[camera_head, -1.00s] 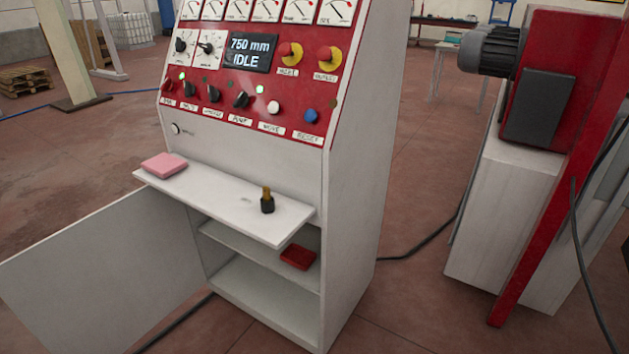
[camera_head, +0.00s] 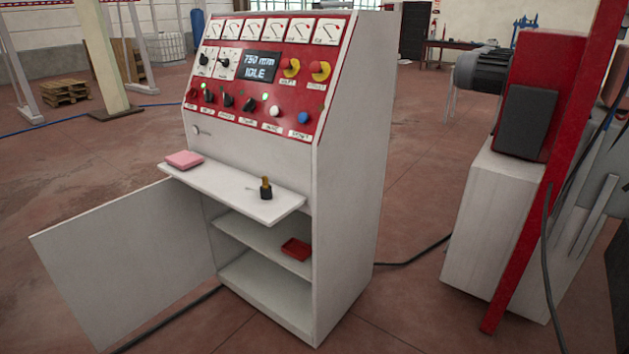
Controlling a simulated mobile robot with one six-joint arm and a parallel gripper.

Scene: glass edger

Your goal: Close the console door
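The console (camera_head: 345,190) is a white cabinet with a red, sloped control panel, standing left of centre. Its door (camera_head: 130,258) is a flat white panel, swung wide open to the left of the cabinet. The door's hinged edge meets the cabinet's left front side, and its free edge points towards the lower left. The cabinet opening shows an inner shelf (camera_head: 255,238) with a small red tray (camera_head: 296,249) on it. My gripper is not in view.
A white ledge (camera_head: 225,188) juts out above the opening, bearing a pink block (camera_head: 185,159) and a black-and-brass item (camera_head: 265,188). A dark cable (camera_head: 415,255) runs along the floor. A red-and-white machine with a grey motor (camera_head: 487,72) stands right.

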